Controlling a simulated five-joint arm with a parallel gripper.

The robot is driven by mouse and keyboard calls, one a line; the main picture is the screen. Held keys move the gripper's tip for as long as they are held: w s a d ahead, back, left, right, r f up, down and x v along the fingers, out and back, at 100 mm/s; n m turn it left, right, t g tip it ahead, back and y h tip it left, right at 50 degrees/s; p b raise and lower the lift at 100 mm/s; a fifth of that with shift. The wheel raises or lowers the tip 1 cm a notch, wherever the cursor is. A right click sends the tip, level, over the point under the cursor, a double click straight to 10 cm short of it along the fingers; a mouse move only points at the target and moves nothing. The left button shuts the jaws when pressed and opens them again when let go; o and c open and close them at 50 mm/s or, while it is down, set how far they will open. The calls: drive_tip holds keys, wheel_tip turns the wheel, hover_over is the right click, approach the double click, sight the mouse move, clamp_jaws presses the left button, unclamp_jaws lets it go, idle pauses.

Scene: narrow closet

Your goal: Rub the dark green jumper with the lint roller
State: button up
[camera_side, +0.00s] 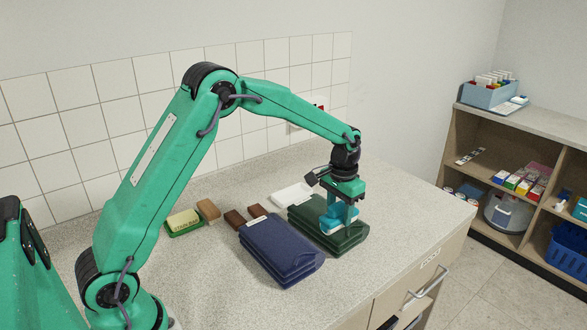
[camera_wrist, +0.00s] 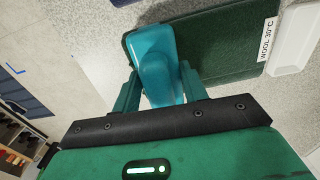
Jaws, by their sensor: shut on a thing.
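The dark green jumper (camera_side: 345,242) lies folded in a flat stack near the counter's right edge. It also fills much of the upper wrist view (camera_wrist: 232,45), with a white wool label on it. The lint roller (camera_side: 336,225) is teal and sits low over the jumper's top, at or very near the cloth; I cannot tell if it touches. My gripper (camera_side: 343,207) points down above the jumper. In the wrist view its fingers (camera_wrist: 160,88) are shut on the lint roller (camera_wrist: 148,45), whose head reaches beyond them over the jumper's end.
A folded navy garment (camera_side: 280,250) lies left of the jumper. A white tray (camera_side: 292,194) is behind it. Brown blocks (camera_side: 208,210) and a green-based box (camera_side: 184,224) stand further left. The tiled wall (camera_side: 120,120) bounds the back. The front left counter is clear.

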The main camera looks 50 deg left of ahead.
drive_tip(key=shift+r, duration=4.1)
